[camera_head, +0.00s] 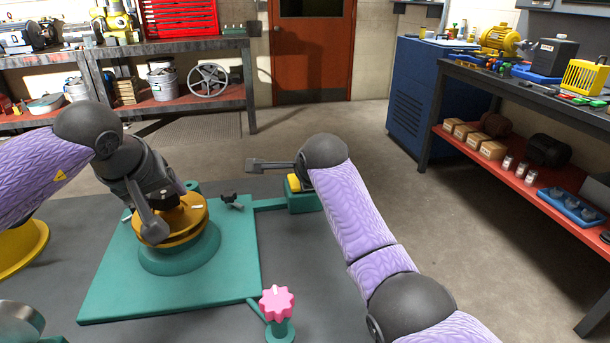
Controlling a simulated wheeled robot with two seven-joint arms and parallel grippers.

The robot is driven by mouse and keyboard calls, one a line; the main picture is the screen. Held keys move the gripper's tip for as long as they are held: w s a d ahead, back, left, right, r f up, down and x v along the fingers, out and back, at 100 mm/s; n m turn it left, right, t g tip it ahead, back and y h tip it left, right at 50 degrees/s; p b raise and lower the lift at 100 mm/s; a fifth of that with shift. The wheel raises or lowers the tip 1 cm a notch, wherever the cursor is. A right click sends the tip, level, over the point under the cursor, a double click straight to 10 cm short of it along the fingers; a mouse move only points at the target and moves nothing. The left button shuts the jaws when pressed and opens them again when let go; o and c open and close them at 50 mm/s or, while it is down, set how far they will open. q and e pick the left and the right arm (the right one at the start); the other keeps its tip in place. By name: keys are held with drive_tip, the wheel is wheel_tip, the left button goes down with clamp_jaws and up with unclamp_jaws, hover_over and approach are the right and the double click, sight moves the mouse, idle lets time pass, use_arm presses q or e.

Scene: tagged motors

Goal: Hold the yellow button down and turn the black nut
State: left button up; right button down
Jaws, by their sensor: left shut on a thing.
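A round orange-brown hub (186,228) sits on a green base plate (105,290). My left gripper (158,222) reaches down onto the hub's top and is shut. What it holds is mostly hidden by its fingers; it seems to be the black nut on the hub. The yellow button (293,183) is on a small green block (303,202) joined to the plate's right side. My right gripper (262,165) points left, just above and behind the button in the picture. I see it side-on and cannot tell its opening, or whether it touches the button.
A small black lever piece (231,201) stands on the plate's far right corner. A pink knob (278,303) stands on a green post at the front. A workbench (520,95) with shelves is at right, another at back left (150,48). The floor between is clear.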

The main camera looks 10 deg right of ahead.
use_arm(q)
drive_tip(key=m+h, duration=0.1)
drive_tip(key=m, duration=0.1)
drive_tip(key=m+g+h, duration=0.1)
drive_tip(key=m, duration=0.1)
drive_tip(key=m+h, duration=0.1)
drive_tip(key=m, duration=0.1)
drive_tip(key=shift+w+a+m+g, duration=0.1)
drive_tip(key=shift+a+m+g, duration=0.2)
drive_tip(key=shift+g, duration=0.1)
drive_tip(key=o, duration=1)
drive_tip(key=shift+o, duration=0.2)
drive_tip(key=n+t+y, duration=0.1)
drive_tip(key=n, duration=0.2)
drive_tip(key=shift+d, duration=0.2)
drive_tip(key=n+y, duration=0.2)
drive_tip(key=n, duration=0.1)
drive_tip(key=n+t, duration=0.1)
drive_tip(key=shift+d+y, duration=0.25)
drive_tip(key=shift+y, duration=0.15)
drive_tip(key=n+y, duration=0.1)
drive_tip(key=n, duration=0.2)
drive_tip(key=n+y, duration=0.1)
drive_tip(key=n, duration=0.1)
drive_tip(key=shift+d+y, duration=0.25)
drive_tip(key=shift+y, duration=0.05)
drive_tip(key=n+y, duration=0.1)
drive_tip(key=n, duration=0.2)
drive_tip(key=shift+g, duration=0.4)
drive_tip(key=shift+f, duration=0.1)
